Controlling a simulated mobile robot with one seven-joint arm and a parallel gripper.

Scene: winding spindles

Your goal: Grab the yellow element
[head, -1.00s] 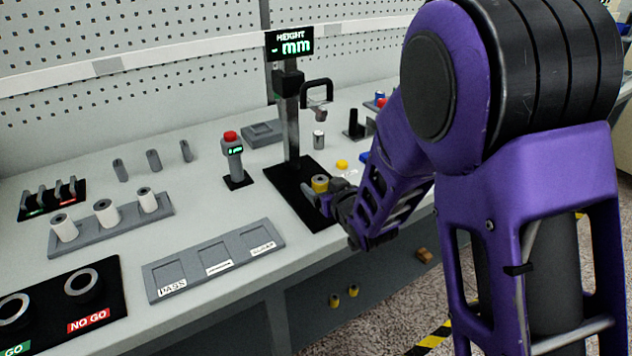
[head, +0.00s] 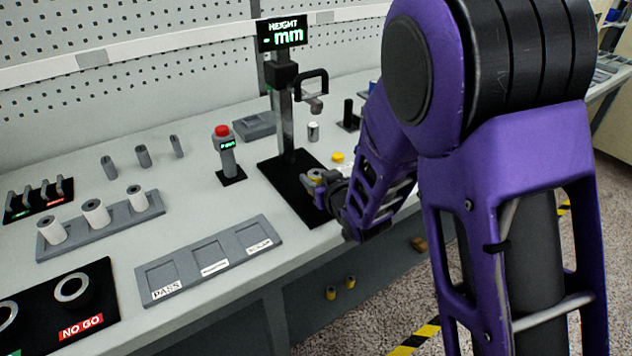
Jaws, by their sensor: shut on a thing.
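The yellow element (head: 315,177) is a small spool-like piece over the black base plate of the height gauge, and only a little of it shows. My gripper (head: 317,181) is shut on it, with a grey finger in front covering most of the piece. I cannot tell whether the piece still touches the plate. A second small yellow piece (head: 337,157) lies on the table just behind my gripper, apart from it.
The height gauge post (head: 286,120) stands behind my gripper, with its black handle (head: 311,84) above. A grey sorting tray (head: 212,258) lies to the left at the table's front edge. White spools (head: 96,212) stand in a grey holder farther left.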

